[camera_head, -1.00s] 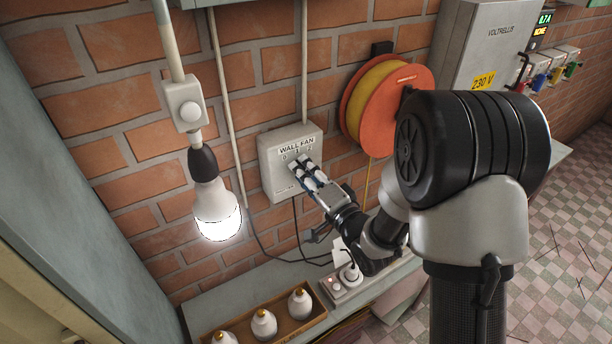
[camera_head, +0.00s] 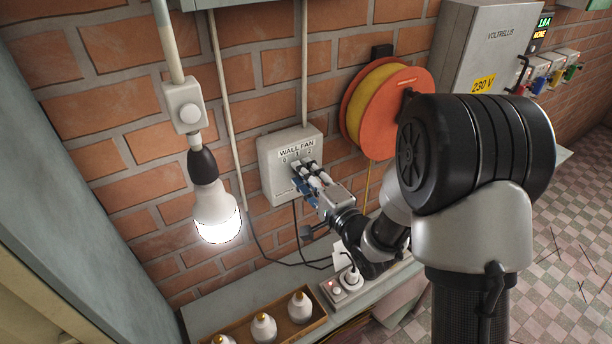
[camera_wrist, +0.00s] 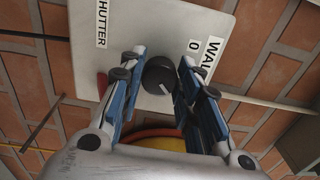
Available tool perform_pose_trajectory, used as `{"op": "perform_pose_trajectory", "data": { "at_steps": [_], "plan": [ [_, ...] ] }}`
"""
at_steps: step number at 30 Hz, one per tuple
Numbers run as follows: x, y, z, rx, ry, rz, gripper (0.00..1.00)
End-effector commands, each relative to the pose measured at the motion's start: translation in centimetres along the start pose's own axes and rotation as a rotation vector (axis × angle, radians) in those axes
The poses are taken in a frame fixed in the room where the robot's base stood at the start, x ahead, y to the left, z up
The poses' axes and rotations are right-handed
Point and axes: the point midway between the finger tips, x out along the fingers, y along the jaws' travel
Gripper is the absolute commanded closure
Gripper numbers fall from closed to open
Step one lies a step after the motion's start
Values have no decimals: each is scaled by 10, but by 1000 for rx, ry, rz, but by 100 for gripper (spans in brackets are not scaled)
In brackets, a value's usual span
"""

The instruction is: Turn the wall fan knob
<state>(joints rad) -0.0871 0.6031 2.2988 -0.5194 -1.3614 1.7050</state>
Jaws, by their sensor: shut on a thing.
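The wall fan box (camera_head: 272,188) is a grey box on the brick wall, labelled WALL FAN with 0, 1 and 2 below. Its pale face fills the top of the wrist view (camera_wrist: 135,27), with a SHUTTER label on the left. The round dark knob (camera_wrist: 158,74) with a pale mark sits on that face. My gripper (camera_head: 303,170) is at the box front, and in the wrist view (camera_wrist: 160,73) its blue and black fingers are shut around the knob, one on each side. In the head view the fingers hide the knob, so its setting cannot be read there.
An orange and yellow reel (camera_head: 392,112) is on the wall right of the box. A lit bulb (camera_head: 215,212) hangs at left. Below are a socket strip (camera_head: 341,289) and a tray (camera_head: 318,312) of bulbs. A grey VOLTRELLIS cabinet (camera_head: 490,45) stands at right.

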Motion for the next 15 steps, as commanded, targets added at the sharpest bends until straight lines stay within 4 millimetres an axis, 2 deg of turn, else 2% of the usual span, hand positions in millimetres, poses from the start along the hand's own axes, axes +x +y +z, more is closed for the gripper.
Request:
{"op": "perform_pose_trajectory", "data": {
  "at_steps": [5,6,15],
  "plan": [
    [0,-1,0,0,0,-2,93],
    [0,-1,0,0,0,-2,66],
    [0,0,0,-1,0,-1,49]
  ]
}}
